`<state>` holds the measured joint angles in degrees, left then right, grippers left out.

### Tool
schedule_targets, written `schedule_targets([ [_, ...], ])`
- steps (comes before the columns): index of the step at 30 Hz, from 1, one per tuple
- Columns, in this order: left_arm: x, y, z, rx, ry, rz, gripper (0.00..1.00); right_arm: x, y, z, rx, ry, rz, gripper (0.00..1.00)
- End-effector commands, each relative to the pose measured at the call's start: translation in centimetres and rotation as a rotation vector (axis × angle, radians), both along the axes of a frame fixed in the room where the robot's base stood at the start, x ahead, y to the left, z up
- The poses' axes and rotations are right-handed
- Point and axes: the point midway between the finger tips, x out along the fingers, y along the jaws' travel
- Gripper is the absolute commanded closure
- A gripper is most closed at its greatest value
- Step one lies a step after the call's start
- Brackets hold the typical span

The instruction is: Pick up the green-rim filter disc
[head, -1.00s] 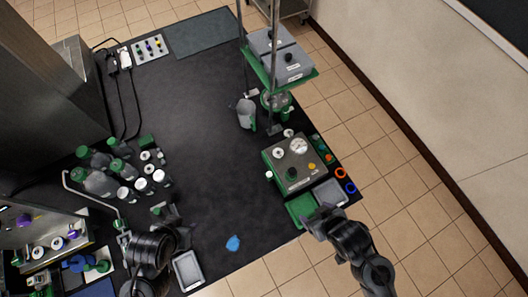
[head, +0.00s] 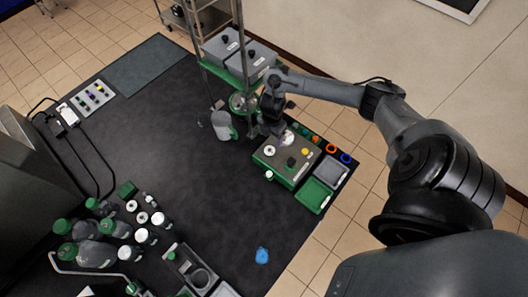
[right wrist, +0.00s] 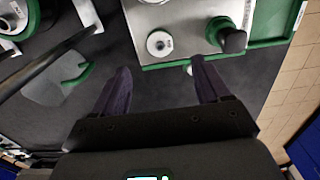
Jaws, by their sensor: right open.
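A row of small coloured round pieces lies along the far right edge of the bench in the head view. One green piece (head: 305,132) is in that row; it is too small to tell whether it is the green-rim filter disc. My right gripper (head: 268,128) points down beside the far left side of the grey control box (head: 270,163). In the right wrist view its two fingers (right wrist: 160,78) are spread apart with nothing between them. A white round piece with a dark centre (right wrist: 160,43) sits on the box top ahead of the fingers. My left gripper is out of view.
A green tray (head: 314,195) and a grey tray (head: 331,169) stand right of the box. A clear jug (head: 222,126) and a rack post (head: 242,60) are close to my right gripper. Several bottles (head: 88,252) crowd the left.

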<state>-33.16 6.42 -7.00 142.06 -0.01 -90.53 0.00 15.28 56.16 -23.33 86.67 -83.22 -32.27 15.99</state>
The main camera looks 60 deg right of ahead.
Motion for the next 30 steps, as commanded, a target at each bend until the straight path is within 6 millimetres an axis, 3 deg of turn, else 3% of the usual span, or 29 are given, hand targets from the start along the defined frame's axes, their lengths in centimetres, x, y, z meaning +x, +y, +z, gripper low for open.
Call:
schedule_targets([
  [9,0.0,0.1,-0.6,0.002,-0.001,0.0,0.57,0.2,0.2,-4.0,0.004,-0.004,0.0,0.24],
  [17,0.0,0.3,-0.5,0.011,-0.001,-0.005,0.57,0.2,0.3,-5.4,0.004,-0.005,0.0,0.24],
  [25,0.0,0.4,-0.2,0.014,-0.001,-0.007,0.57,0.0,0.4,-8.8,0.004,-0.004,-0.001,0.24],
  [30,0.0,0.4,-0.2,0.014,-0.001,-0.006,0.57,0.1,0.3,-10.0,0.002,-0.006,0.001,0.24],
])
